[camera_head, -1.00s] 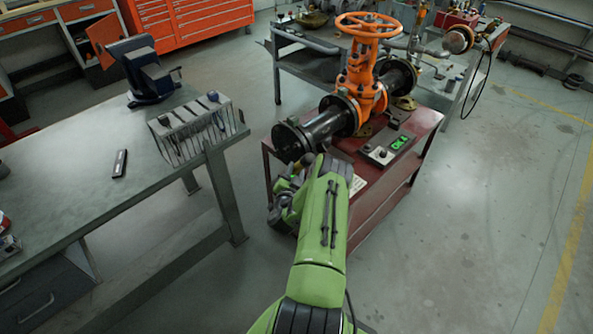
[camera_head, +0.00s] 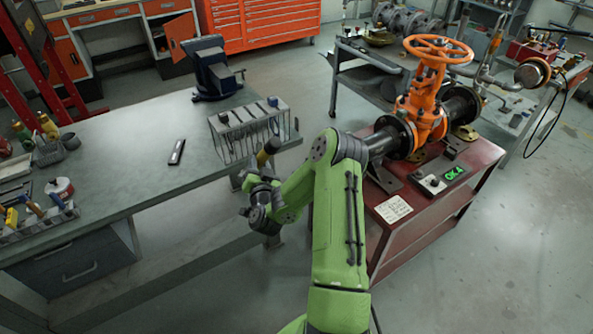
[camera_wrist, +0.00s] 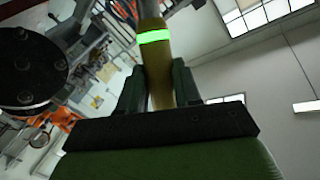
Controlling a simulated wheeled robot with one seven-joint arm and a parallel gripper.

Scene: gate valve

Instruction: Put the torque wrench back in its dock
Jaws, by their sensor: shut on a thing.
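My gripper (camera_wrist: 158,82) is shut on the torque wrench (camera_wrist: 156,60), with a dark finger on either side of its yellow shaft. A bright green band circles the shaft above the fingers. In the head view the wrench (camera_head: 267,151) shows only as a short dark and yellow piece by my wrist, close to the bench's right end; the rest is hidden. A grey slotted rack (camera_head: 226,140) stands at that bench corner, just left of and beyond the wrench. It looks like the dock, but I cannot tell for certain. The wrench and rack appear apart.
The grey bench (camera_head: 120,185) carries a vise (camera_head: 216,72), a small black object (camera_head: 177,152) and a tool tray (camera_head: 40,222). The orange gate valve (camera_head: 428,105) sits on a red cart (camera_head: 400,240) right of my arm. The bench's middle is mostly clear.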

